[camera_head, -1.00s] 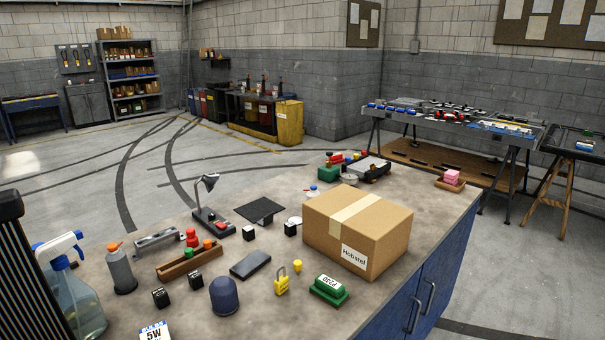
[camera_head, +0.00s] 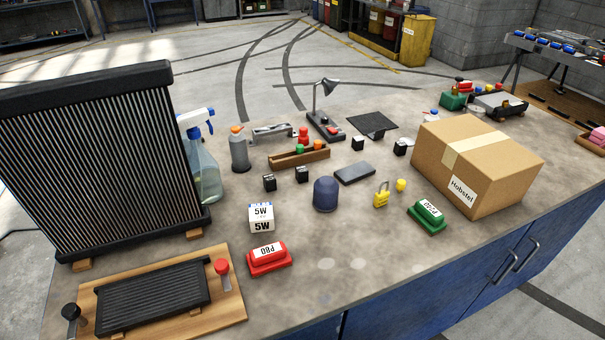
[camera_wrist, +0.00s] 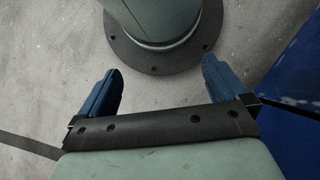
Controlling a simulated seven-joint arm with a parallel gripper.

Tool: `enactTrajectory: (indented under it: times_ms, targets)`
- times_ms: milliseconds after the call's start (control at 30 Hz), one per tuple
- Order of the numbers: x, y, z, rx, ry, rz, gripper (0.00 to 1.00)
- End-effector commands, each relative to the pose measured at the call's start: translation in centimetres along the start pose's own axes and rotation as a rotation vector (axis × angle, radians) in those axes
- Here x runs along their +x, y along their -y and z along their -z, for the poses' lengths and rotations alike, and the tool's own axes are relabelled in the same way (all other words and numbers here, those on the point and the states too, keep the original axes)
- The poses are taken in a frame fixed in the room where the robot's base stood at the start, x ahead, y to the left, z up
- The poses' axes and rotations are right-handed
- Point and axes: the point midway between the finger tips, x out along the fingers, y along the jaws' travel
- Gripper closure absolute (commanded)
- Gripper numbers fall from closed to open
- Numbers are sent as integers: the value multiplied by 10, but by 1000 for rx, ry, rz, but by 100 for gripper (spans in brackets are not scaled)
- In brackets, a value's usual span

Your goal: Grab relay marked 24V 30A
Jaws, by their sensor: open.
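Several small black cubes with pale marks, which look like relays, stand on the workbench in the head view. Two are near the middle, a left cube (camera_head: 269,183) and a right cube (camera_head: 302,174). Another cube (camera_head: 358,143) stands farther back, and one more (camera_head: 400,147) is by the cardboard box's left side. Their markings are too small to read, so I cannot tell which is 24V 30A. My gripper (camera_wrist: 161,88) shows only in the wrist view, its blue fingers wide apart and empty. No relay shows in that view.
A cardboard box (camera_head: 478,165) stands right, a radiator (camera_head: 110,160) left. A dark blue rounded cap (camera_head: 325,194), black slab (camera_head: 355,173), yellow padlock (camera_head: 381,195) and wooden tray (camera_head: 299,159) surround the cubes. A 5W box (camera_head: 261,218) and red block (camera_head: 269,259) are nearer. The front-middle bench is clear.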

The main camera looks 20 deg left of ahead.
Motion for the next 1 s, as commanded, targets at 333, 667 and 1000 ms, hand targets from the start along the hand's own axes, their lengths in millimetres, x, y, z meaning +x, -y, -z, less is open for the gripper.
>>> enactTrajectory:
  times_ms: [333,667,1000]
  targets:
    - [0,0,0,0,0,0,0]
    - [0,0,0,0,0,0,24]
    - [0,0,0,0,-1,0,36]
